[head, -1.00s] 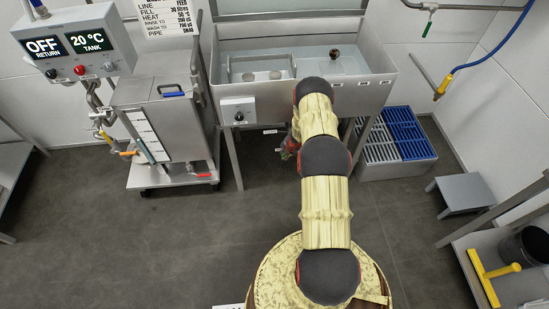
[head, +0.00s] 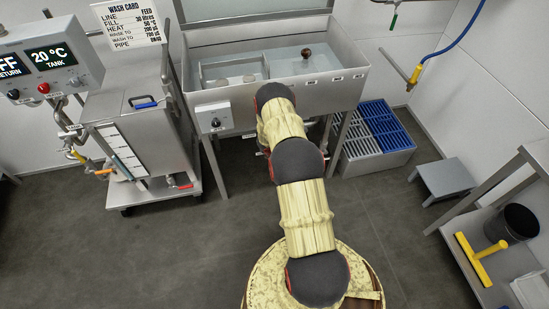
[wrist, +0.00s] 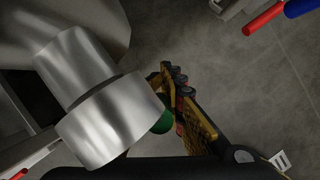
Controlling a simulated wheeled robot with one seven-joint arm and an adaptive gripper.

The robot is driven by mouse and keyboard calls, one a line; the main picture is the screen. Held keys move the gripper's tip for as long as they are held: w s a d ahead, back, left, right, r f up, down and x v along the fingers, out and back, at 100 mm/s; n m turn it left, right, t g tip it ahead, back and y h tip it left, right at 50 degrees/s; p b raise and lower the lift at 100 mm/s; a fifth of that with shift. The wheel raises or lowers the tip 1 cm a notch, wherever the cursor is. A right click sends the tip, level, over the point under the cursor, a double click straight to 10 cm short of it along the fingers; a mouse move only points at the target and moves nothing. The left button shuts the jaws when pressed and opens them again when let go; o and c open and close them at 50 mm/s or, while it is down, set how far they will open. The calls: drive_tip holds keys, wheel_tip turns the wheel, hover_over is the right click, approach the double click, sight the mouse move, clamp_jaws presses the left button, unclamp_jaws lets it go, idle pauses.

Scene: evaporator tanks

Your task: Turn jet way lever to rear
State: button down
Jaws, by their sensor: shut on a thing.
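In the wrist view a small green piece (wrist: 163,122), seemingly the end of a lever grip, shows beside my gripper (wrist: 172,104). The gripper is shut on it. Only one yellow-brown finger with dark pads shows clearly. A thick steel pipe fitting (wrist: 108,115) stands close in front of the camera and hides the rest of the lever and the other finger. I cannot read a label or tell which way the lever points. In the head view my arm reaches down below the front of the steel sink, and hides the gripper and lever there.
The steel sink (head: 315,98) stands above my arm's end, with a control box (head: 214,119) on its front. A wheeled tank (head: 137,130) is on the left. Blue and grey crates (head: 373,140), a step stool (head: 447,178) and a shelf are on the right. Floor between is open.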

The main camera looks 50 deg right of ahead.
drive_tip(key=c, duration=1.8)
unclamp_jaws()
drive_tip(key=v, duration=1.1)
drive_tip(key=shift+r, duration=0.4)
drive_tip(key=shift+s+a, duration=0.1)
drive_tip(key=shift+s, duration=0.05)
